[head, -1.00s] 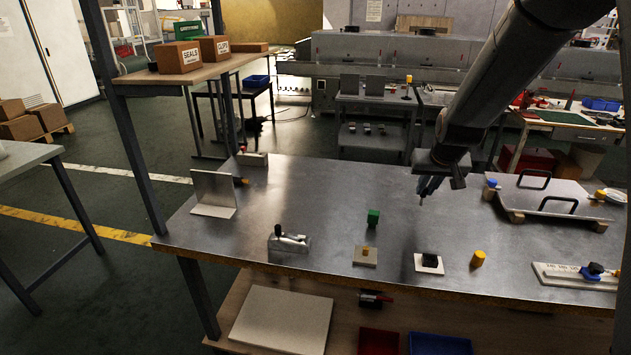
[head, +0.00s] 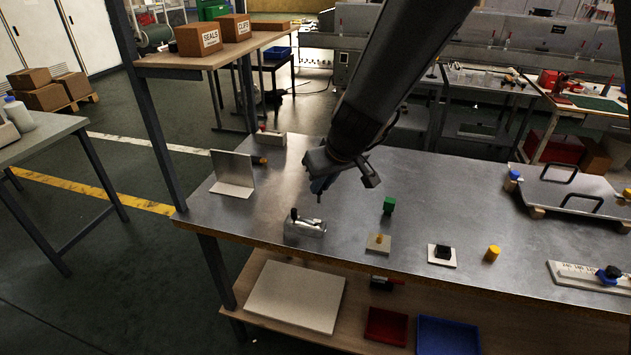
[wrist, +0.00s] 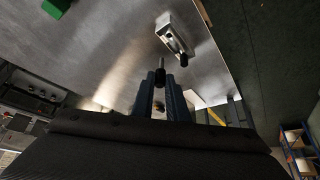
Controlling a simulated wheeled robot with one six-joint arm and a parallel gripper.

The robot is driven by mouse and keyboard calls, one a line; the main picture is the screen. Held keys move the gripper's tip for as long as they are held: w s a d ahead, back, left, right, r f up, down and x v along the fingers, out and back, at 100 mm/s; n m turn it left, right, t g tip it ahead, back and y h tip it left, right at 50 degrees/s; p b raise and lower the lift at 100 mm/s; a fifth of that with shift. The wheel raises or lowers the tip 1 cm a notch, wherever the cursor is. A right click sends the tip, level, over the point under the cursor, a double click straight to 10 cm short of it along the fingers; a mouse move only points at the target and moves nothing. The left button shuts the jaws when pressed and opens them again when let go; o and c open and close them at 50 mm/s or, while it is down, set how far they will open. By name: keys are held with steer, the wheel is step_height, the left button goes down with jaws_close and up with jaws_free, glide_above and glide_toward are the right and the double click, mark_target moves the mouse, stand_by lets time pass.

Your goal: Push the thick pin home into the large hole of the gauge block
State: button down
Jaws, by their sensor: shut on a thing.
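The gauge block (head: 309,230) is a small silver block near the front edge of the metal table. A dark knobbed pin (head: 294,214) stands up at its left end. In the wrist view the block (wrist: 172,32) is at the top, with the dark knob (wrist: 183,60) at its lower end. My gripper (head: 319,193) is above the table, just behind and above the block, apart from it. In the wrist view my gripper (wrist: 160,82) is shut on a dark slim pin (wrist: 160,74), pointing away from the camera. The block's holes are not clear.
A bent metal plate (head: 233,180) stands to the left. A green block (head: 388,205), a plate with a yellow peg (head: 379,246), a white plate with a black block (head: 442,258) and a yellow cylinder (head: 492,254) lie to the right. The table between is clear.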

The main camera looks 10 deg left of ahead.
steer(key=shift+s+a, duration=0.4)
steer(key=shift+b, duration=0.35)
step_height(320, 180, down, 6)
steer(key=b, duration=0.6)
steer(key=shift+r, duration=0.15)
steer(key=shift+d+f+b, duration=0.1)
steer(key=shift+f+b, duration=1.6)
steer(key=shift+b, duration=0.7)
stand_by(1.5)
steer(key=c, duration=1.7)
jaws_free()
steer(key=shift+o, duration=0.2)
steer(key=shift+s+r, duration=0.1)
steer(key=p+v, duration=0.2)
steer(key=v, duration=0.5)
steer(key=shift+r, duration=0.3)
